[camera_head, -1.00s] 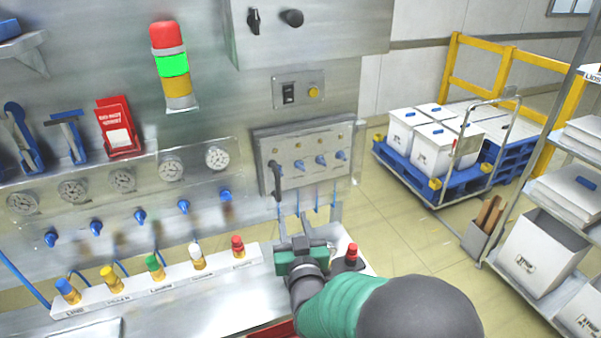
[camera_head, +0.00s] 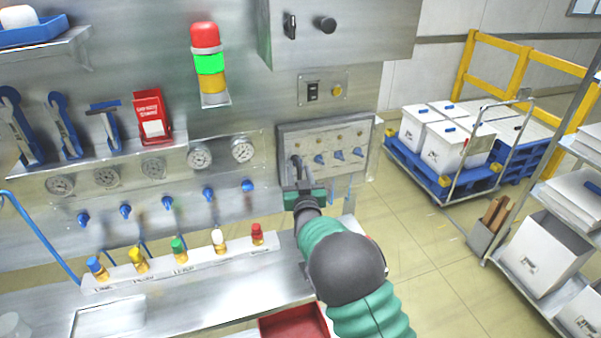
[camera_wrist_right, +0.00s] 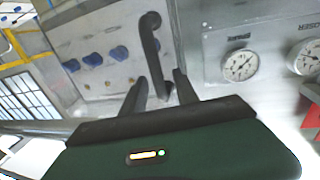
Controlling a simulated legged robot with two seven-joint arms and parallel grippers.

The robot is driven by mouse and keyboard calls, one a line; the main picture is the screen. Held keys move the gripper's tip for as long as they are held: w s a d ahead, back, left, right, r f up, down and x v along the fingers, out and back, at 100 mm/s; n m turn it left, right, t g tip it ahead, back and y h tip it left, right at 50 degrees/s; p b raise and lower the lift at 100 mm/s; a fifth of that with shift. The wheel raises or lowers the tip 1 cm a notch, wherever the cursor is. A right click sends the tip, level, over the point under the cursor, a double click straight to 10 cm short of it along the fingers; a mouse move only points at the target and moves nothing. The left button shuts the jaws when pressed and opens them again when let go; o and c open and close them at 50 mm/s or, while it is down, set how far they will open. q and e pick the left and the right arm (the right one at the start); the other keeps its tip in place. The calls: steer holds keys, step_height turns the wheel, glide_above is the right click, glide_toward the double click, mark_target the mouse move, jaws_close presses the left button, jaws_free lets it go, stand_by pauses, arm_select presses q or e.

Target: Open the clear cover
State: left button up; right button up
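The clear cover (camera_head: 340,136) lies over a framed panel with several blue knobs on the steel wall. Its dark handle (camera_head: 296,163) is at the panel's left side. In the right wrist view the handle (camera_wrist_right: 150,48) stands upright, with the cover (camera_wrist_right: 100,52) beside it. My right gripper (camera_head: 303,180) is at the handle's lower part. In the wrist view its two dark fingers (camera_wrist_right: 160,90) are spread, with the handle's lower end between or just beyond them. I cannot tell whether they touch it. The cover looks shut. My left gripper is out of view.
Below are a white manifold (camera_head: 190,268) with several coloured caps and a red bin (camera_head: 293,325). Round gauges (camera_head: 200,157) line the wall at left. A shelf rack (camera_head: 540,255) and blue pallet (camera_head: 440,180) stand at right, with open floor between.

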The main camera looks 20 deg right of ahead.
steer(key=shift+w+a+f, duration=0.15)
steer(key=shift+w+a, duration=0.1)
steer(key=shift+a, duration=0.4)
steer(key=shift+c, duration=0.3)
steer(key=shift+d, duration=0.1)
steer(key=shift+c, duration=1.3)
steer(key=shift+s+d, duration=0.3)
steer(key=shift+d, duration=0.6)
jaws_close()
steer(key=shift+w+a, duration=0.2)
steer(key=shift+a, duration=0.3)
steer(key=shift+s+d, duration=0.1)
steer(key=shift+d, duration=0.15)
steer(key=shift+a+f, duration=0.1)
